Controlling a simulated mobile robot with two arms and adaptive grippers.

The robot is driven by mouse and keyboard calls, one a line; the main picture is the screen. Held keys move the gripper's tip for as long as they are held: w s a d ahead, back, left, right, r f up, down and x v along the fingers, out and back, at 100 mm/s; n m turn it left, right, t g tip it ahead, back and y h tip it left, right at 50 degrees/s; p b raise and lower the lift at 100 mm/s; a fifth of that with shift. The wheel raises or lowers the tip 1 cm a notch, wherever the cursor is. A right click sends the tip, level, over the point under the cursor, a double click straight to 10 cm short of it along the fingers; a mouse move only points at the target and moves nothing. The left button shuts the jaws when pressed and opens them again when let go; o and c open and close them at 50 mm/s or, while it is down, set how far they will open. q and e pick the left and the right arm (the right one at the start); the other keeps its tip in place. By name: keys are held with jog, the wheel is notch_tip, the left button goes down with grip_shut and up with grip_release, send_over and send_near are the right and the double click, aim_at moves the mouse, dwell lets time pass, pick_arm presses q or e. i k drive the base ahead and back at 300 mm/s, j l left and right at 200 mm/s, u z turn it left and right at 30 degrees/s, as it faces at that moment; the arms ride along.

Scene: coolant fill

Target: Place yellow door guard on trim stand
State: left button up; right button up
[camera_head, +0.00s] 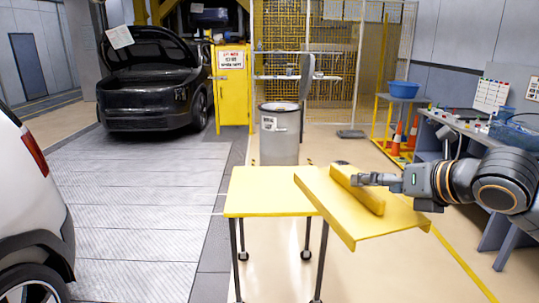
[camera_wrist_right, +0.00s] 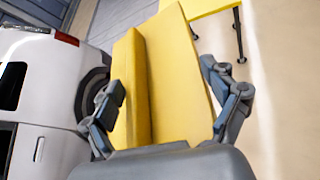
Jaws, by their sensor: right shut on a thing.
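The yellow door guard (camera_head: 400,219) is a flat slab with a raised bar along it. It also fills the middle of the right wrist view (camera_wrist_right: 185,75). The trim stand (camera_head: 262,195) has a flat yellow top on dark legs with casters. In the head view the guard is tilted and overlaps the right part of the stand's top; I cannot tell whether they touch. My left gripper is not in view.
A grey bin (camera_head: 279,140) stands behind the stand. A white car (camera_head: 28,200) is at the left and a dark car (camera_head: 150,85) is at the back. A workbench (camera_head: 455,125) is at the right. The floor left of the stand is clear.

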aim_at(277, 185)
jog(key=i+j+u, duration=0.1)
jog(key=i, duration=1.75)
jog(key=i+j+z, duration=0.15)
jog(key=i+j, duration=0.2)
jog(key=i, duration=0.15)
